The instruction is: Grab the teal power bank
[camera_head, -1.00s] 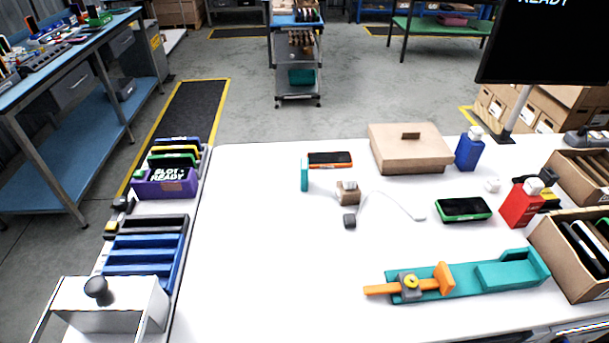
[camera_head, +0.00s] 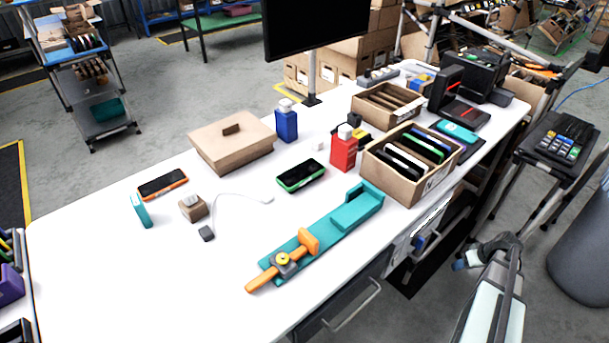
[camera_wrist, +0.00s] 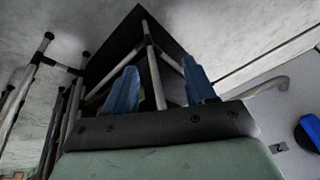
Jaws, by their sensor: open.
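A small teal slab (camera_head: 141,210), which looks like the power bank, stands on its narrow edge at the left of the white table in the head view. An orange-edged phone lies just behind it. A flat teal item (camera_head: 457,131) also lies on a black stand at the far right; I cannot tell what it is. My gripper (camera_wrist: 160,65) is open and empty, its two blue fingers apart in the wrist view. In the head view my gripper (camera_head: 466,260) is at the lower right, off the table's front edge, far from the teal slab.
Near the slab are the orange-edged phone (camera_head: 163,184), a brown block (camera_head: 193,208) with a white cable, and a closed carton (camera_head: 231,143). A teal-and-orange fixture (camera_head: 325,237) lies near the front edge. An open carton (camera_head: 404,185) holds several devices. The table's front left is clear.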

